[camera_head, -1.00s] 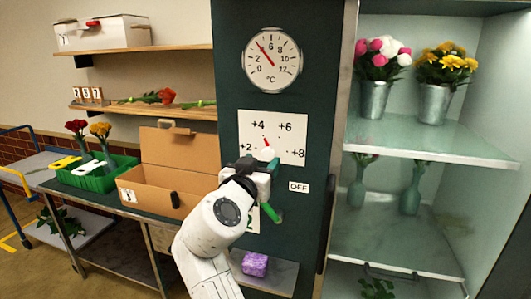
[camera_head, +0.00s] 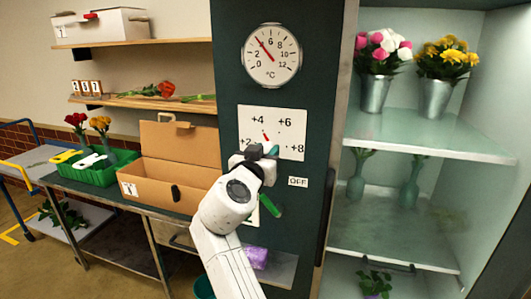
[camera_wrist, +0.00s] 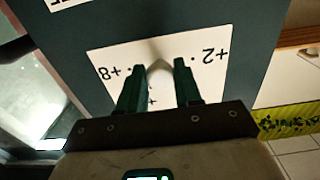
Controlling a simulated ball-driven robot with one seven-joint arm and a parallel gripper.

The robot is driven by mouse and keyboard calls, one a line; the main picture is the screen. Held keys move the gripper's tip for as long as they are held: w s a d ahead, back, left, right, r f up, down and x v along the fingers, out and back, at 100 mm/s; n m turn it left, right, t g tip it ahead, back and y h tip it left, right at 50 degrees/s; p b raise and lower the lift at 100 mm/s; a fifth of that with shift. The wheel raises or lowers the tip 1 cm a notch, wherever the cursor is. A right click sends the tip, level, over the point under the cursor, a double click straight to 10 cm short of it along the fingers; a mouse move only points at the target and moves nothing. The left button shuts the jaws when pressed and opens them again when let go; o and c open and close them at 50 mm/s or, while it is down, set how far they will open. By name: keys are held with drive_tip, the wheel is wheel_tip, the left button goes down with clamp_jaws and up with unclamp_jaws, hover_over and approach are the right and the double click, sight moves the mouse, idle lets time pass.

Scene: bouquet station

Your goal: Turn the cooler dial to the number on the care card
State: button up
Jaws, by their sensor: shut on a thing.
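The cooler dial's white plate (camera_head: 290,122) is on the dark green cooler front, marked +2, +4, +6 and +8. A red pointer (camera_head: 265,135) leans up and slightly left, nearer +4 than +6. My gripper (camera_head: 262,153) is at the plate's lower edge. In the wrist view my gripper's two dark green fingers (camera_wrist: 160,72) are shut on the pale dial knob (camera_wrist: 159,60), against the plate. A white card (camera_head: 253,217) below is mostly hidden by my arm, so its number cannot be read. I cannot tell whether it is the care card.
A round thermometer (camera_head: 272,56) above has its red needle near 4. An OFF label (camera_head: 298,182) and the cooler's door handle (camera_head: 328,208) are right of my gripper. Shelves with flower buckets (camera_head: 372,95) stand right. A cardboard box (camera_head: 160,190) and a green crate (camera_head: 100,177) stand left.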

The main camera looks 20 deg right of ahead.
drive_tip(key=c, duration=0.4)
drive_tip(key=shift+n, duration=0.3)
drive_tip(key=shift+n+b, duration=0.3)
drive_tip(key=shift+n, duration=0.6)
drive_tip(key=n, duration=0.3)
drive_tip(key=shift+n, duration=0.3)
drive_tip(key=n+p, duration=0.1)
drive_tip(key=n, duration=0.4)
drive_tip(key=shift+n+p, duration=0.4)
drive_tip(key=o, duration=1)
